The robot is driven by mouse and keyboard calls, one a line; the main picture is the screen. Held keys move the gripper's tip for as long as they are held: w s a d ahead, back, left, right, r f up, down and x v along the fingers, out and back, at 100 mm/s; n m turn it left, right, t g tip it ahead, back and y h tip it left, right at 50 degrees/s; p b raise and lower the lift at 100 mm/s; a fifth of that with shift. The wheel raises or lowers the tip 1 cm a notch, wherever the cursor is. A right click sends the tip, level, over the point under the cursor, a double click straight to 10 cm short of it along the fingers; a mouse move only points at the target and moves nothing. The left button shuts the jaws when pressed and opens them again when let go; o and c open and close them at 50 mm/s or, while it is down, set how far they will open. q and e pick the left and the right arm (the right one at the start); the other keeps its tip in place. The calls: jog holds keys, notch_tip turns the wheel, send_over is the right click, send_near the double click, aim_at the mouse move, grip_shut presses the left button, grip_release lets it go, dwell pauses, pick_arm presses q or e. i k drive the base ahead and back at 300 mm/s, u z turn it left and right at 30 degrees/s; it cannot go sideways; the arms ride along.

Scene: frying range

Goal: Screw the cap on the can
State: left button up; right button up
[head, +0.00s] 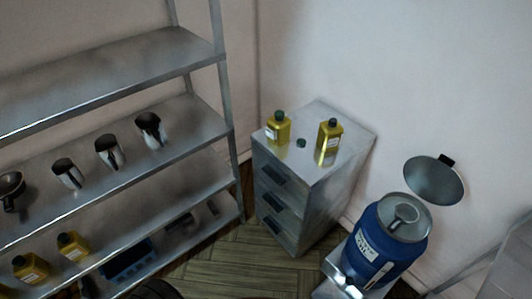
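Two yellow cans with pale labels stand upright on top of the steel drawer cabinet (340,163). The left can (278,130) has a dark green top. The right can (328,142) also shows a dark top; I cannot tell whether that is a cap or an open neck. A small loose dark green cap (301,143) lies on the cabinet top between the two cans, apart from both. Neither of my grippers shows in the head view.
A steel shelf rack (180,128) on the left holds several metal jugs and, lower down, more yellow cans (72,245). A blue drum (374,250) with a raised round lid (434,182) stands right of the cabinet. Wooden floor (235,262) is clear before the cabinet.

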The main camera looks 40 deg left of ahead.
aim_at(330, 133)
jog(key=u, duration=0.3)
jog(key=k, duration=0.8)
jog(key=u, duration=0.85)
jog(key=i, duration=1.4)
jog(key=z, duration=0.65)
